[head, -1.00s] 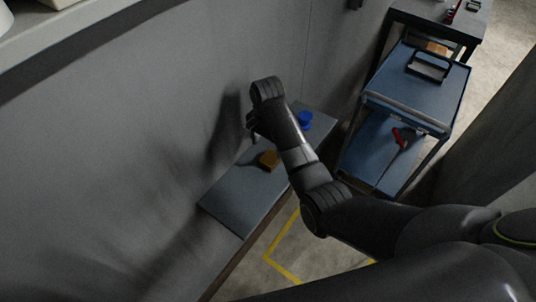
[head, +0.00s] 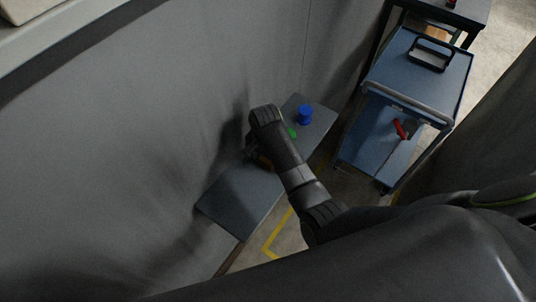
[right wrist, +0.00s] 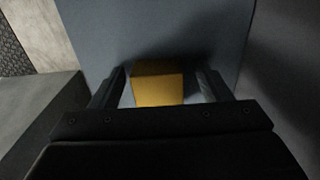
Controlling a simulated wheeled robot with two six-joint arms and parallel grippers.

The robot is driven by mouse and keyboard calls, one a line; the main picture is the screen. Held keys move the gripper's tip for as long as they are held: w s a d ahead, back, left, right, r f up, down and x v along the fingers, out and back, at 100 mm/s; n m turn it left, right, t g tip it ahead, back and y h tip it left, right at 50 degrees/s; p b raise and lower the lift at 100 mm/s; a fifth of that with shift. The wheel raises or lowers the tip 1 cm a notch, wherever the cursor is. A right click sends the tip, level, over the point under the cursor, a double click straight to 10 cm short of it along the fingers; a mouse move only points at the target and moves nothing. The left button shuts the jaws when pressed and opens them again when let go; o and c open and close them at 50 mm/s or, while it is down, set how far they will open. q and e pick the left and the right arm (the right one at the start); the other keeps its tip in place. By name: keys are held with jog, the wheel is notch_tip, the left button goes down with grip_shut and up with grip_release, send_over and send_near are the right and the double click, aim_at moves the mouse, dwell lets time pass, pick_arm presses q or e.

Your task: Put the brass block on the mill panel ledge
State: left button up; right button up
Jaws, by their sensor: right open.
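The brass block (right wrist: 158,85) sits on a grey ledge (head: 240,197) along the wall. In the right wrist view it lies between the two fingers of my right gripper (right wrist: 162,88), with a visible gap on each side. In the head view my right gripper (head: 252,152) is low over the ledge, and my arm hides most of the block. The right fingers are open around the block. I cannot tell whether this ledge is the mill panel ledge. My left gripper is not in view.
A blue round object (head: 305,115) and a small green object (head: 292,133) are on the ledge beyond my right arm. A blue cart (head: 425,75) with a red-handled item (head: 399,129) on its lower shelf stands to the right. The near end of the ledge is clear.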

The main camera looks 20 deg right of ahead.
jog(key=shift+s+r, duration=0.15)
jog(key=shift+s, duration=0.1)
jog(key=shift+c, duration=0.5)
jog(key=shift+s, duration=0.1)
jog(key=c, duration=1)
jog(key=shift+c, duration=1.1)
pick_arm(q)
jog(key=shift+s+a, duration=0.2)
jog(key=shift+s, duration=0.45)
